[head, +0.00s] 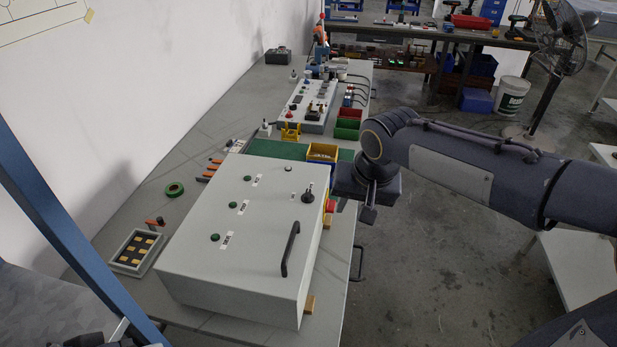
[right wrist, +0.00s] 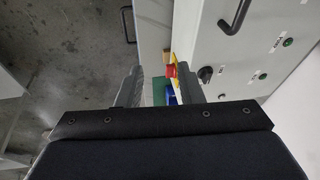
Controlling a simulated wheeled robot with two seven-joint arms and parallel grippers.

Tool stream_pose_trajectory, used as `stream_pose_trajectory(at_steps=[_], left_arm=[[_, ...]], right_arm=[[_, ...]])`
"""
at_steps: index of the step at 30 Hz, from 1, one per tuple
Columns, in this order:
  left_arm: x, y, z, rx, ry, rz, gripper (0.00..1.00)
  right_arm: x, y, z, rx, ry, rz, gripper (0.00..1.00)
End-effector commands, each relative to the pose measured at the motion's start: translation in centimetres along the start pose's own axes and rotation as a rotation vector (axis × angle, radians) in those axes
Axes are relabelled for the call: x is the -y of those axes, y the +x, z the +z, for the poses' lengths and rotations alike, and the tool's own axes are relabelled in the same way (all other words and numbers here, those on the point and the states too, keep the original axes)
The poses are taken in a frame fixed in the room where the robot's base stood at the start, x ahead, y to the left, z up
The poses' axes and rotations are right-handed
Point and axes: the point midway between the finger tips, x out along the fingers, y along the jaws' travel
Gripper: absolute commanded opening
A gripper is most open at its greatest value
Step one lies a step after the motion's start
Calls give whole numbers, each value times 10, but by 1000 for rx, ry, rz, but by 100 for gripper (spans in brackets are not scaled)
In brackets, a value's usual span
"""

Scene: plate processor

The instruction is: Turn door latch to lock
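A light grey cabinet (head: 235,265) lies on the table with its door face up. A black knob-like latch (head: 308,196) sits near the door's right edge, above a black bar handle (head: 290,248). In the right wrist view the latch (right wrist: 205,74) is just right of the right finger, and the handle (right wrist: 235,16) is at the top. My right gripper (head: 355,207) is beside the cabinet's right side, apart from the latch. In the right wrist view its two fingers (right wrist: 160,72) are spread with nothing held.
A red button (head: 330,206) on a yellow base is on the cabinet's right side, close to my right gripper; it also shows in the wrist view (right wrist: 171,71). Green indicators (head: 233,205) are on the door. A yellow-blue bin (head: 321,153) stands behind. Open floor lies right.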

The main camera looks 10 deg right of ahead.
Motion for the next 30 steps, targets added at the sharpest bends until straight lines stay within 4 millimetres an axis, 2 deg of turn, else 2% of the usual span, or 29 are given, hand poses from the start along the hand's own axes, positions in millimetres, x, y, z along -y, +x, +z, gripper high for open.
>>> stream_pose_trajectory(at_steps=[1,3,6,10,13,17,24,30], left_arm=[[-4,-9,-4,0,0,0,36],[-6,-13,-7,0,0,0,36],[-8,-18,-9,0,0,0,36],[-9,-20,-10,0,0,0,36],[-10,-21,-10,0,0,0,36],[-10,-22,-11,0,0,0,36],[-13,-28,-14,0,0,0,36],[-14,-30,-15,0,0,0,36]], right_arm=[[25,1,-17,-12,-4,43,34],[50,8,-33,-39,9,91,34],[80,15,-48,-81,23,141,34],[103,21,-57,-120,36,176,34],[109,26,-60,-133,41,187,34],[107,38,-62,-134,43,191,34],[99,76,-66,-132,42,190,34],[95,96,-69,-133,43,188,34]])
